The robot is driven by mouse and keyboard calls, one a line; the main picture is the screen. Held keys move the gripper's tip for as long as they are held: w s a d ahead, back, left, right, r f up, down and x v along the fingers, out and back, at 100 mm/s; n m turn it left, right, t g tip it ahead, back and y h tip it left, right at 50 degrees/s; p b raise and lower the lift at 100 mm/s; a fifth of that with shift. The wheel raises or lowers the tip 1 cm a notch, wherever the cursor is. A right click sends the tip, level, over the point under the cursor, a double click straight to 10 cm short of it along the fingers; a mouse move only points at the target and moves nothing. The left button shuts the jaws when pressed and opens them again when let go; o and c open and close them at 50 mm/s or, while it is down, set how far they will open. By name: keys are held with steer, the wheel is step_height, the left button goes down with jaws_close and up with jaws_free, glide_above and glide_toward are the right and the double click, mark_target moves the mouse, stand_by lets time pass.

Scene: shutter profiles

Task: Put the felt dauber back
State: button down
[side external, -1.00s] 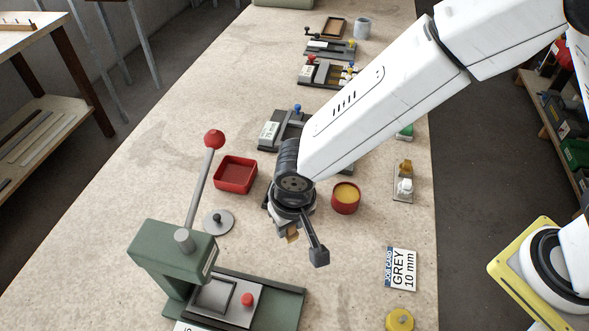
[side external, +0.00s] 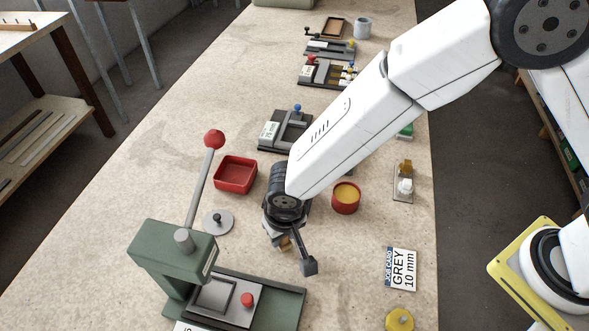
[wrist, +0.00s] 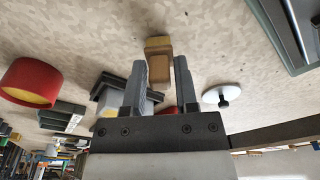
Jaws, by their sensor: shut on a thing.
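My gripper (wrist: 160,85) is shut on the felt dauber (wrist: 158,62), a small wooden block with a yellowish end, which sticks out past the fingertips in the wrist view. In the side view the dauber (side external: 285,243) shows as a small tan piece under my gripper, partly hidden, above the bench. A red pot (side external: 346,198) with a yellow inside stands to the right; it also shows at left in the wrist view (wrist: 28,84). Further right, a small grey stand (side external: 403,195) holds a tan piece and a white piece.
A green press (side external: 174,255) with a red-knobbed lever stands at the front left. A round grey lid (side external: 217,223) and red tray (side external: 235,174) lie left of my gripper. A job card (side external: 401,269) reads GREY 10 mm. Bare bench lies between press and card.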

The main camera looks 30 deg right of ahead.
steer(key=shift+f, duration=0.15)
steer(key=shift+c, duration=1.9)
jaws_free()
step_height(320, 180, up, 12)
steer(key=s, duration=0.1)
steer(key=shift+s, duration=0.2)
steer(key=shift+d, duration=0.1)
steer(key=w+d, duration=0.2)
steer(key=d, duration=1.4)
steer(key=s+d+t, duration=0.1)
steer(key=s+d, duration=0.5)
steer(key=d, duration=0.8)
steer(key=shift+s, duration=0.15)
